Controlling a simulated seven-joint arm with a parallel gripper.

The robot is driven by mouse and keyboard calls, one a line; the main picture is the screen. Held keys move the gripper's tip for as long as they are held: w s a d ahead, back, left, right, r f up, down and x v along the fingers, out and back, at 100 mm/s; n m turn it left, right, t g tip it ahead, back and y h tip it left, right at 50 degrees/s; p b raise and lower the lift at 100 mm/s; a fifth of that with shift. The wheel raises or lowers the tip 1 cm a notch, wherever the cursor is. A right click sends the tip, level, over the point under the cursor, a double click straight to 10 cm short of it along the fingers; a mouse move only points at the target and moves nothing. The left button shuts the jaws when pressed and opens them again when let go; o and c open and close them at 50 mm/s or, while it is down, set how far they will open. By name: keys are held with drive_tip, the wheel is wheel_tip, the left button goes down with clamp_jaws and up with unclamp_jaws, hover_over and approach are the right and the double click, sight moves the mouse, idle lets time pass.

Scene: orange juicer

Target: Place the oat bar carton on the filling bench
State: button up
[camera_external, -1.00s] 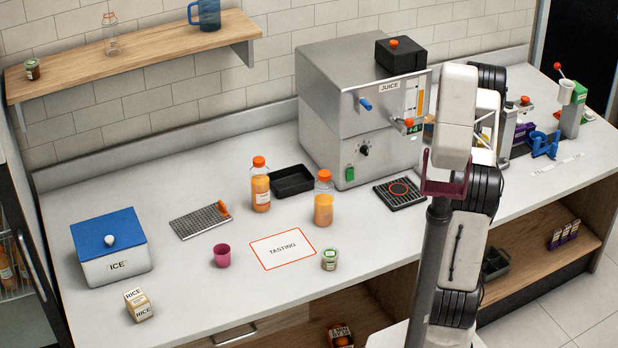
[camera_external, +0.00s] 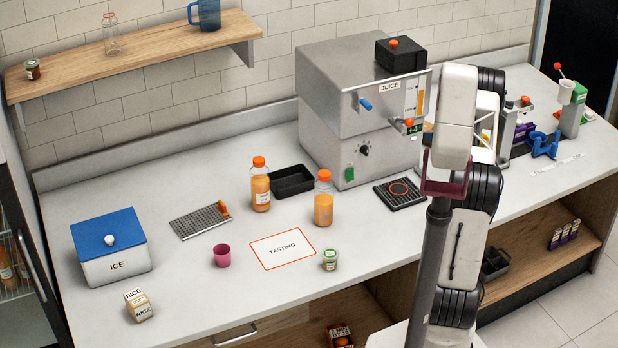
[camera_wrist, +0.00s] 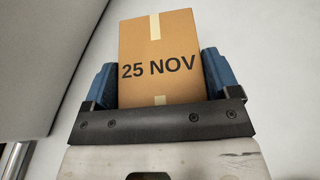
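In the wrist view, a brown cardboard carton (camera_wrist: 158,40) marked "25 NOV" with pale tape sits between the blue fingers of my gripper (camera_wrist: 160,75). Both fingers lie against its sides, and it looks held. Any oat bar label on its other faces is hidden. In the outside view my arm stands at the right of the picture and hides most of my gripper and the carton. The long pale bench top (camera_external: 385,235) runs along the wall; no label naming the filling bench is readable.
A juice machine (camera_external: 335,115) stands against the wall, with a drip tray (camera_external: 400,194) in front. Two juice bottles (camera_external: 323,200) (camera_external: 260,186), a pink cup (camera_external: 222,256), a small jar (camera_external: 330,260) and an ice box (camera_external: 112,262) stand leftward.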

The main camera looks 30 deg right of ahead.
drive_tip(key=shift+o, duration=1.3)
drive_tip(key=shift+r, duration=0.1)
drive_tip(key=shift+s+r, duration=0.1)
drive_tip(key=shift+v, duration=3.6)
drive_tip(key=shift+d, duration=0.1)
drive_tip(key=shift+r, duration=0.15)
